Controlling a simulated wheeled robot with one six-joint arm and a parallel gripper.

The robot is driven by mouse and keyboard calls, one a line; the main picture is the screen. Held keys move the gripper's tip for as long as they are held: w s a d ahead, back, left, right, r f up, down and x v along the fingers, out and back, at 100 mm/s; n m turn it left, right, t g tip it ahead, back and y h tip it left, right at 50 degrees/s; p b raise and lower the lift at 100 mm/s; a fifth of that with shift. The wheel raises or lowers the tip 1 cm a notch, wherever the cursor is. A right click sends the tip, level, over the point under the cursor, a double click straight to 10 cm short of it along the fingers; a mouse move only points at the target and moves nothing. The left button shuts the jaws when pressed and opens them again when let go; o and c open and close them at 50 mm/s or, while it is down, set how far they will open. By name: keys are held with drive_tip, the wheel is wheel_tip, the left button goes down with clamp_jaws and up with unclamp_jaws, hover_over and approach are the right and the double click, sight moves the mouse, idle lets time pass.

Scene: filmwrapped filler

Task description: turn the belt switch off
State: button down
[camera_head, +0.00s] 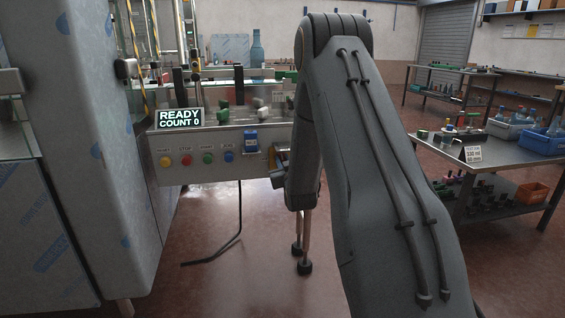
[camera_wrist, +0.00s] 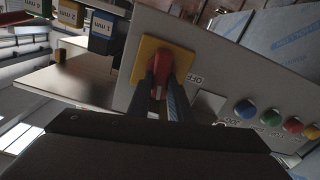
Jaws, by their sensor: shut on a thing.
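The belt switch is a red knob (camera_wrist: 159,59) on a square yellow plate (camera_wrist: 147,57), fixed to the grey panel. My gripper (camera_wrist: 164,78) is shut on the red knob, one dark finger on either side. The fingers hide part of the knob. An upside-down label reading OFF (camera_wrist: 194,79) is beside the plate in the wrist view.
A display (camera_head: 179,118) above reads READY, COUNT 0. A steel cabinet (camera_head: 75,150) is at left.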

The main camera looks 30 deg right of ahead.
drive_tip(key=shift+w+a+f+n+b, duration=0.15)
drive_tip(key=shift+n+b, duration=0.25)
drive_tip(key=shift+n, duration=2.2)
drive_tip(key=shift+s+a+f+n+b, duration=0.1)
drive_tip(key=shift+a+f+n+b, duration=0.2)
drive_tip(key=shift+n, duration=2.3)
drive_tip(key=shift+w+a+f+n+b, duration=0.1)
drive_tip(key=shift+n+b, duration=0.35)
drive_tip(key=shift+n, duration=2.15)
drive_tip(key=c, duration=1.6)
unclamp_jaws()
drive_tip(key=shift+d, duration=0.1)
drive_tip(key=shift+v, duration=3.95)
